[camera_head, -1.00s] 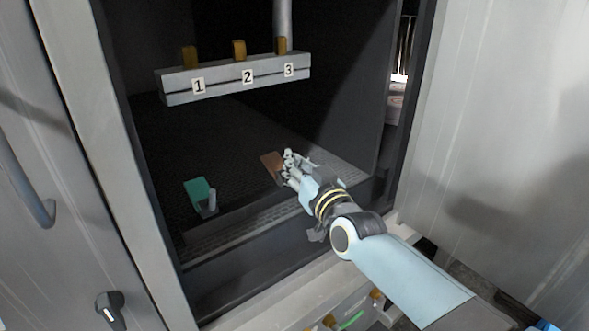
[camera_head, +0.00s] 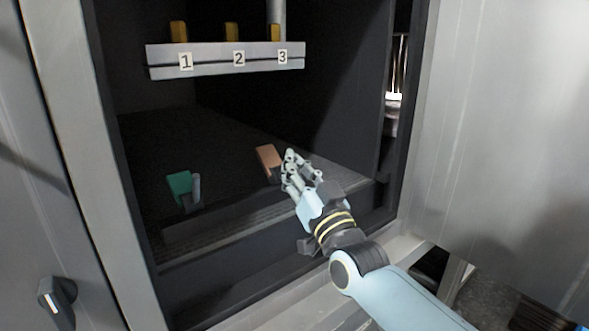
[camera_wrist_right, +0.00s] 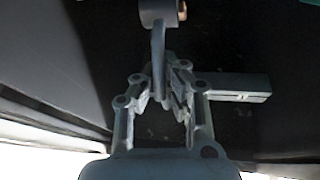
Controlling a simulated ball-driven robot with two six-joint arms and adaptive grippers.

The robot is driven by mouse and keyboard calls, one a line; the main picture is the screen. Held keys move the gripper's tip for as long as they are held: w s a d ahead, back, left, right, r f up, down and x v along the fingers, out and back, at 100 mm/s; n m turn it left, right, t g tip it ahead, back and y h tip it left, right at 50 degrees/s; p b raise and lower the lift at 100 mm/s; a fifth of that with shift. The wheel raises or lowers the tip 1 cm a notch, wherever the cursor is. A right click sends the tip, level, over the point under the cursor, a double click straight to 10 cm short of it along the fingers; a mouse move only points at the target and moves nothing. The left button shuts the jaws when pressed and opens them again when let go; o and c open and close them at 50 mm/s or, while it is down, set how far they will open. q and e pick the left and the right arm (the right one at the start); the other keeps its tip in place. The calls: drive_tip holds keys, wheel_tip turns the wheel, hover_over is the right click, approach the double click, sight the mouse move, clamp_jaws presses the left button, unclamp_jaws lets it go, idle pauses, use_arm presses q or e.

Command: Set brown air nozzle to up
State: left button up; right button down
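The brown air nozzle (camera_head: 268,160) is a small flat brown block on the dark chamber floor, and its far end looks raised. My right gripper (camera_head: 290,166) is at its right side and hides part of it. In the right wrist view, a grey rod (camera_wrist_right: 159,50) with a round end runs down between the two fingers of my right gripper (camera_wrist_right: 163,85). The fingers are close to the rod on both sides; I cannot tell whether they press on it. A grey bar (camera_wrist_right: 235,87) sits right of the fingers. My left gripper is not in view.
A green nozzle (camera_head: 180,186) with a grey handle (camera_head: 196,187) stands to the left. A grey bar labelled 1, 2, 3 (camera_head: 225,66) hangs above. The open door (camera_head: 500,120) is at the right. A black knob (camera_head: 57,298) is on the left panel.

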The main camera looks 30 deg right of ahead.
drive_tip(key=c, duration=1.4)
unclamp_jaws()
drive_tip(key=v, duration=1.2)
drive_tip(key=shift+f, duration=0.1)
